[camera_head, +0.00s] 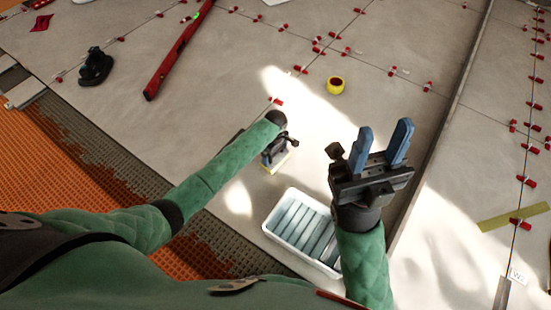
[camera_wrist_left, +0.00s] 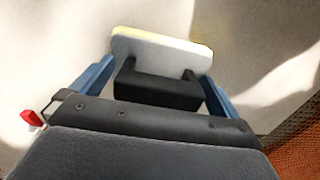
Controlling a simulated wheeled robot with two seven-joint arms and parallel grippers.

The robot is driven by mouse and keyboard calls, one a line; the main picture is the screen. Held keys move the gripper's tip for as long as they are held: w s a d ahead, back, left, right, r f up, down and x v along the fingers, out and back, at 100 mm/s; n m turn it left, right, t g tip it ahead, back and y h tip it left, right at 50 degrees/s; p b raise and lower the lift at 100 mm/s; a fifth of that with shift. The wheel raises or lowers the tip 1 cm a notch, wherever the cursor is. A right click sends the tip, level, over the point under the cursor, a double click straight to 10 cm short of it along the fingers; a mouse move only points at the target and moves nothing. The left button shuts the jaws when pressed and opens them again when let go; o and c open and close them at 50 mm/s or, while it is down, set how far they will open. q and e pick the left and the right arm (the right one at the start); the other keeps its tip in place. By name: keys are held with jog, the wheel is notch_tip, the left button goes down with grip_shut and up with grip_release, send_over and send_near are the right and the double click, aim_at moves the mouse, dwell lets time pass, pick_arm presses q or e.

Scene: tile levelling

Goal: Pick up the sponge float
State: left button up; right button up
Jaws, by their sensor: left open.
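The sponge float has a pale sponge face (camera_wrist_left: 165,47) with a yellowish edge and a black handle. It lies on the tiled floor, and its yellow edge (camera_head: 276,165) shows below my left gripper (camera_head: 276,150) in the head view. In the left wrist view my left gripper (camera_wrist_left: 155,85) is open, with one blue finger on each side of the handle. I cannot tell whether the fingers touch it. My right gripper (camera_head: 382,143) is raised, open and empty, to the right of the float. The head view mostly hides the float behind my left gripper.
A white ribbed tray (camera_head: 270,227) stands between my arms. Several red levelling clips line the joints. An orange mat (camera_head: 50,150) covers the left.

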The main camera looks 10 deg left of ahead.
pick_arm(q)
jog(key=c, duration=1.1)
